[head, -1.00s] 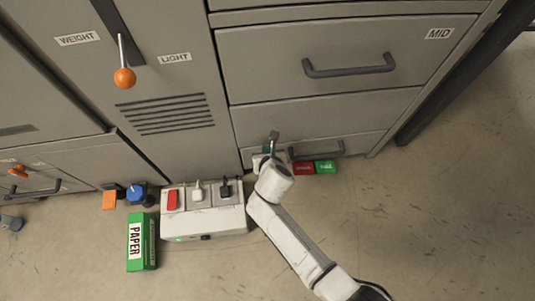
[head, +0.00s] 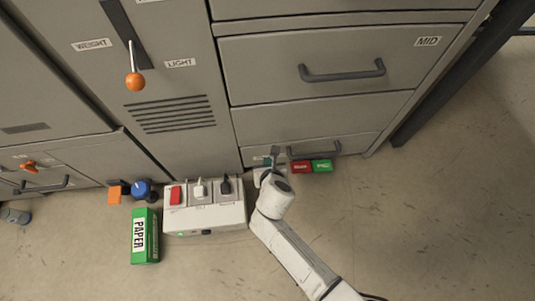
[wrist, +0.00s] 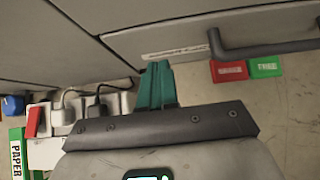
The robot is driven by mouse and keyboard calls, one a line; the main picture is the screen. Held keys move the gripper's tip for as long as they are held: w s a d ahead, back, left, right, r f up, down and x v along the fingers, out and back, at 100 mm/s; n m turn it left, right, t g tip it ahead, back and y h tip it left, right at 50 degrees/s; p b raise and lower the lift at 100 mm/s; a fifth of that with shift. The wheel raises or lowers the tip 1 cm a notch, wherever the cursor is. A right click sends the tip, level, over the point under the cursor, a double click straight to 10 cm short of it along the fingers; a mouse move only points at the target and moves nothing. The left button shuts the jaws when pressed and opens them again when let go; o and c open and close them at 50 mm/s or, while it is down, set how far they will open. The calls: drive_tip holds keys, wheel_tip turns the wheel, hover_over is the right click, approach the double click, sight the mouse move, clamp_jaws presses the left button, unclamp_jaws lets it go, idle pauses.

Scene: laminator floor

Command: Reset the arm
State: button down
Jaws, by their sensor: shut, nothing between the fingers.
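My arm reaches up from the bottom of the head view, and my gripper (head: 272,157) is in front of the lowest drawer of the grey cabinet (head: 320,108). In the wrist view, the green fingers of my gripper (wrist: 157,68) are together with nothing between them. The fingers point toward the cabinet's lower front. The drawer's dark handle (wrist: 262,50) is to the right of the fingers, apart from them in the picture. In the head view my wrist hides part of the floor by the drawer.
A white power box (head: 205,218) with a red switch and plugs stands left of my gripper. A green PAPER box (head: 145,237) stands beside it. Red (head: 300,166) and green (head: 322,165) blocks are just right of my gripper. The floor at right is clear.

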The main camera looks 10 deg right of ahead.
drive_tip(key=p+v, duration=0.3)
drive_tip(key=v, duration=0.4)
drive_tip(key=shift+s, duration=0.4)
drive_tip(key=shift+r, duration=0.1)
